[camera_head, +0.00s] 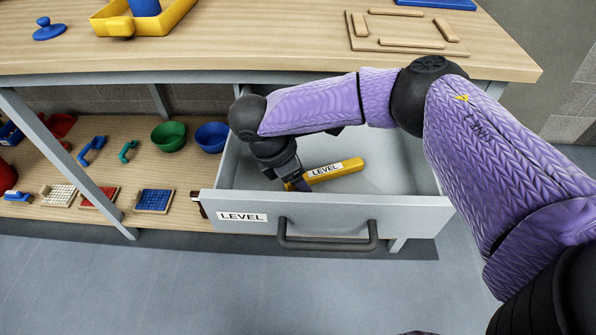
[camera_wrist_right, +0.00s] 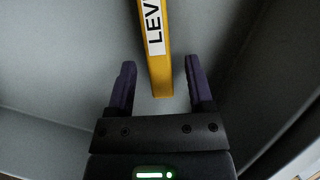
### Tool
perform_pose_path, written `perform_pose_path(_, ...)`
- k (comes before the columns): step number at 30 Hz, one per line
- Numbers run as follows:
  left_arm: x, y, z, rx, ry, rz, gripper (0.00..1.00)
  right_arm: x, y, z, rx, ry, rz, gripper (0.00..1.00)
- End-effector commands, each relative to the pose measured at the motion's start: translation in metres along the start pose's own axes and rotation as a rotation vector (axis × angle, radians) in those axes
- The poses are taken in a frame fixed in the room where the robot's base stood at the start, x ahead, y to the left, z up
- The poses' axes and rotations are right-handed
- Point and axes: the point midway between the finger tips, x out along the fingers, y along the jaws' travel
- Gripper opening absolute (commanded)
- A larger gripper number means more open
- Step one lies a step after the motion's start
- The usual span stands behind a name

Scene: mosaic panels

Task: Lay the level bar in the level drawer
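The yellow level bar (camera_head: 346,167), with a white LEVEL label, is inside the open drawer marked LEVEL (camera_head: 412,213). It looks to lie on the drawer floor, slightly slanted. In the right wrist view the bar (camera_wrist_right: 158,75) has its near end between the two fingers. My right gripper (camera_head: 298,184) reaches down into the drawer at the bar's left end. Its fingers (camera_wrist_right: 160,65) are open, with a gap on both sides of the bar. My left gripper is not in view.
The drawer's dark handle (camera_head: 328,241) faces the front. The wooden tabletop (camera_head: 270,45) is above, with a yellow tray (camera_head: 175,20) and a wooden panel (camera_head: 372,42). The lower shelf holds a green bowl (camera_head: 168,137), a blue bowl (camera_head: 212,137) and several small items.

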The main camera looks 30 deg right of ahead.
Motion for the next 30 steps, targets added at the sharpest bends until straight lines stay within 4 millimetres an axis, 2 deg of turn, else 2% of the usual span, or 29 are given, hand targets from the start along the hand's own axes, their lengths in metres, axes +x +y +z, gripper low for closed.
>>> perform_pose_path(6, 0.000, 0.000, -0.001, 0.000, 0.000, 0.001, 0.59, -0.001, 0.000, 0.000, 0.000, 0.000, 0.000, 0.67)
perform_pose_path(8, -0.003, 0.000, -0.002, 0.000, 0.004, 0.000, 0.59, -0.007, 0.000, 0.002, 0.000, 0.001, 0.001, 0.67)
perform_pose_path(15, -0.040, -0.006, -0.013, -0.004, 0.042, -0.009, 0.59, -0.077, 0.000, 0.004, 0.001, 0.002, 0.005, 0.67)
perform_pose_path(18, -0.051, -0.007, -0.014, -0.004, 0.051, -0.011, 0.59, -0.101, 0.000, 0.004, 0.001, 0.002, 0.004, 0.67)
perform_pose_path(21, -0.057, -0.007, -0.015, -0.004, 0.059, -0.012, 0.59, -0.116, 0.000, 0.002, 0.000, 0.002, 0.003, 0.67)
perform_pose_path(24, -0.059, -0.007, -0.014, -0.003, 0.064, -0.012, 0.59, -0.122, 0.000, 0.002, 0.001, 0.000, 0.000, 0.67)
perform_pose_path(30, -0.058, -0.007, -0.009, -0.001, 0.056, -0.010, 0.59, -0.122, 0.000, 0.001, 0.000, 0.000, -0.001, 0.67)
